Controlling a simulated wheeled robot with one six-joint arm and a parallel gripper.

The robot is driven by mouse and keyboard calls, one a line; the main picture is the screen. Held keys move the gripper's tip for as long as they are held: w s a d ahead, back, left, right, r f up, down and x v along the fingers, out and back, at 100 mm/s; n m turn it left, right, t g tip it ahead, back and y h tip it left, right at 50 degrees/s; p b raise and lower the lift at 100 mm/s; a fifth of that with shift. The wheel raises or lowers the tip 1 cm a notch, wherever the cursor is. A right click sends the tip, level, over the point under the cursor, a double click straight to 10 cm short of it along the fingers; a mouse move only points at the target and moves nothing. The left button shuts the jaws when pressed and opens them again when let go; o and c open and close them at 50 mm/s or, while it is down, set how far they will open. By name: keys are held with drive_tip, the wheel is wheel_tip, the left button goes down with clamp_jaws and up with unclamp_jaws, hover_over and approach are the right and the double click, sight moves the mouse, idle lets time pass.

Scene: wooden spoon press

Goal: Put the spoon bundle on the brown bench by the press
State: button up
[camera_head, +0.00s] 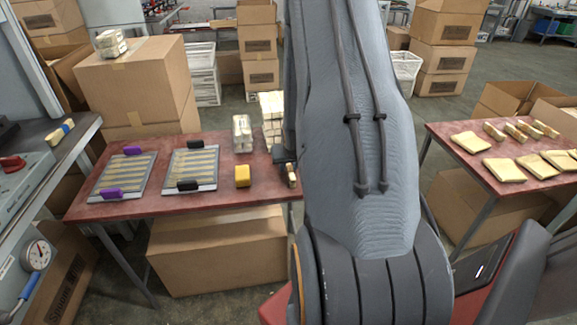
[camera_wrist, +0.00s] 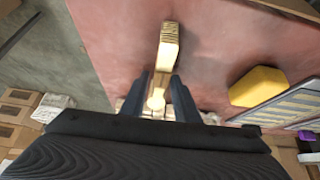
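A pale wooden spoon bundle (camera_wrist: 168,45) shows in the wrist view. It runs from between my gripper's dark fingers out past their tips, over a reddish-brown table top. My gripper (camera_wrist: 162,78) appears closed on its narrow middle. In the head view my gripper (camera_head: 284,158) is at the right edge of the reddish-brown bench (camera_head: 210,206), and the bundle's end (camera_head: 292,176) shows just beside it. Whether the bundle touches the bench top is hard to tell. The press (camera_head: 18,185), with a gauge, stands at the far left. My arm hides the area right of the gripper.
Two spoon trays with clips, one purple (camera_head: 124,176) and one black (camera_head: 188,185), lie on the bench. A yellow block (camera_head: 242,176) and wrapped packs (camera_head: 242,134) are nearer my gripper. A second red table (camera_head: 500,150) at right holds several bundles. Cardboard boxes (camera_head: 222,250) stand below.

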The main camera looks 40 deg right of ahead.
drive_tip(key=shift+o, duration=0.3)
drive_tip(key=shift+r, duration=0.25)
drive_tip(key=v, duration=1.2)
drive_tip(key=s+a+r+n+g+y, duration=0.1)
drive_tip(key=s+a+n, duration=0.1)
drive_tip(key=a, duration=0.7)
drive_tip(key=s+a+r+n+g+y, duration=0.1)
drive_tip(key=s+a, duration=0.3)
drive_tip(key=a, duration=0.6)
drive_tip(key=s+a+r+n+g+y, duration=0.1)
drive_tip(key=s+a+r+n+g, duration=0.2)
drive_tip(key=a, duration=0.7)
drive_tip(key=shift+s+a, duration=0.2)
drive_tip(key=shift+s, duration=0.4)
drive_tip(key=shift+a, duration=0.1)
